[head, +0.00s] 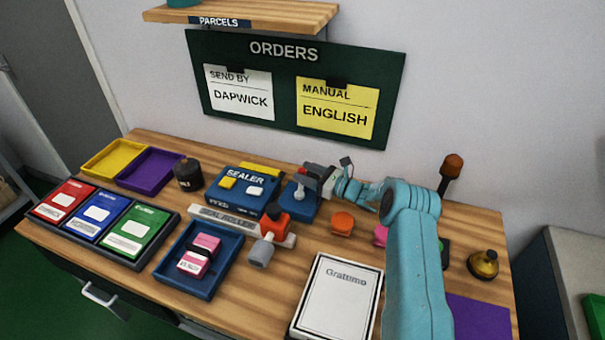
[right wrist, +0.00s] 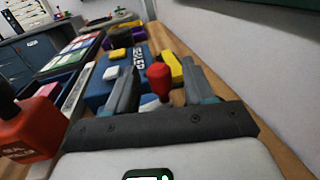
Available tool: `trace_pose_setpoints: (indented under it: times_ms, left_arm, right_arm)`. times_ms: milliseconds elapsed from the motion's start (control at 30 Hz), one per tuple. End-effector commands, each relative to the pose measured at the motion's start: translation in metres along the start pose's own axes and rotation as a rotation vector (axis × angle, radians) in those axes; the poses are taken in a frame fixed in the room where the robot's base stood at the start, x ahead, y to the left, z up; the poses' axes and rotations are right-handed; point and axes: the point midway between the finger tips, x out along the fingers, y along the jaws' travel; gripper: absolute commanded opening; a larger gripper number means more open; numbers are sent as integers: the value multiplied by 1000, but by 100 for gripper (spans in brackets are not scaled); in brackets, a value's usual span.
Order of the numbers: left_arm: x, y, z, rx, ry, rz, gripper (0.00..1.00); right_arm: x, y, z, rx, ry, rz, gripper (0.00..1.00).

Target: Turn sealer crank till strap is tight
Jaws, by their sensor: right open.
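The blue sealer (head: 243,182) sits at the back middle of the table, with yellow and white buttons on top. It also shows in the right wrist view (right wrist: 98,92). A smaller blue block (head: 303,207) with a pale upright part stands at its right. My right gripper (head: 318,176) is over this block. In the right wrist view its two dark fingers (right wrist: 160,78) are apart, with a red knob (right wrist: 158,76) between them; I cannot tell whether they touch it. The knob looks like the crank's handle. I cannot make out the strap. My left gripper is not in view.
An orange-and-grey tool (head: 276,224) stands in front of the sealer. Nearby are a blue tray (head: 172,269) with pink blocks, a dark jar (head: 188,174), an orange piece (head: 342,223) and a white Grattimo box (head: 338,300). A brass bell (head: 483,265) is at right.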

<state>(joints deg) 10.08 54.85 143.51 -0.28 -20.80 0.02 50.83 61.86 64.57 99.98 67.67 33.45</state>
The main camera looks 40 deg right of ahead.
Motion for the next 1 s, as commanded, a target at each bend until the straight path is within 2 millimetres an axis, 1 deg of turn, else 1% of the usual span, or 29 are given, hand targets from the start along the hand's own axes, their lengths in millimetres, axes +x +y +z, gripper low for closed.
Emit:
trace_pose_setpoints:
  times_ms: [33, 133, 433, 467, 500, 567, 600, 633, 1000]
  left_arm:
    - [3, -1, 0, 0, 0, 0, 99]
    - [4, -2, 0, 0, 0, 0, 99]
    - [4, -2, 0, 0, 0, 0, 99]
    - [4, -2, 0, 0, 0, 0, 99]
    - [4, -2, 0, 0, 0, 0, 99]
    - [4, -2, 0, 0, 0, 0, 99]
    - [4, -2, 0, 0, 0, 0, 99]
    - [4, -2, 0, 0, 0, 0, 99]
    - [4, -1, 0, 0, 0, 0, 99]
  right_arm:
    - [6, 0, -2, -1, -1, 1, 52]
    - [14, 0, -1, 0, 0, 1, 52]
    - [17, 0, 0, 1, 0, 0, 52]
    - [17, 0, 0, 0, 0, 0, 49]
    - [17, 0, 0, 0, 0, 0, 36]
    - [17, 0, 0, 0, 0, 1, 17]
    - [17, 0, 0, 0, 0, 1, 4]
    - [17, 0, 0, 0, 0, 1, 2]
    - [16, 0, 0, 1, 0, -4, 2]
